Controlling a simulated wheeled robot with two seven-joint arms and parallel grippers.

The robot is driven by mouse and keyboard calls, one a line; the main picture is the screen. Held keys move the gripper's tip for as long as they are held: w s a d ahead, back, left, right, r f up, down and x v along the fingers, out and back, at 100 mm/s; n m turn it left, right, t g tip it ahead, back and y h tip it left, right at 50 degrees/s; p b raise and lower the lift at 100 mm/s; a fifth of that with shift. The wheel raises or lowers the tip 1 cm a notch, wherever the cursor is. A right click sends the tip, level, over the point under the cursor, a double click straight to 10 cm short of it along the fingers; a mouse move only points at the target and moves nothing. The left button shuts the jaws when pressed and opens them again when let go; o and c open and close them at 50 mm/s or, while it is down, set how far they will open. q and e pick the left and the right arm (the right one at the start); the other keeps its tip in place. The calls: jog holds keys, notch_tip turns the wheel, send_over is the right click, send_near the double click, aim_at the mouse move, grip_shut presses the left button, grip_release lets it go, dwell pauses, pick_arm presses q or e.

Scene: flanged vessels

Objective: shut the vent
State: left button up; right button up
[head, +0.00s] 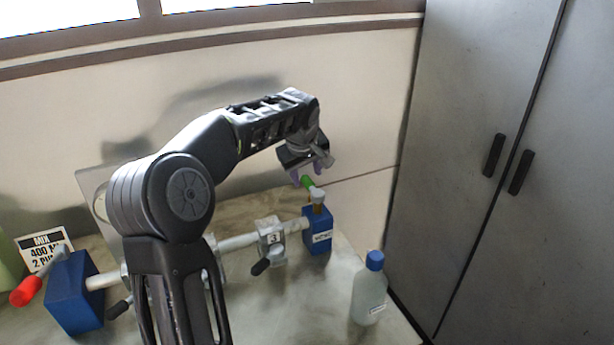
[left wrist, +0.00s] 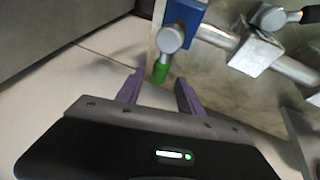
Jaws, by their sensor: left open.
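The vent valve has a green handle (head: 307,182) on a grey hub (head: 317,195), above a blue block (head: 318,228) with a small white label too small to read surely. My left gripper (head: 304,174) is open at the green handle, reaching from above and behind. In the left wrist view the green handle (left wrist: 160,72) points toward my left gripper (left wrist: 160,88), its tip between or just beyond the two purple fingertips. I cannot tell whether they touch it. My right gripper is not in view.
A grey pipe (head: 238,242) with a valve marked 3 (head: 271,238) runs left to another blue block (head: 72,292) with a red handle (head: 27,291). A sign (head: 45,250) stands behind it. A blue-capped bottle (head: 369,290) stands at the right front. A grey cabinet (head: 480,130) is at right.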

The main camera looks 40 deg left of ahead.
aim_at(307, 180)
pick_arm(q)
jog(key=shift+x, duration=1.55)
jog(key=shift+c, duration=0.5)
grip_shut()
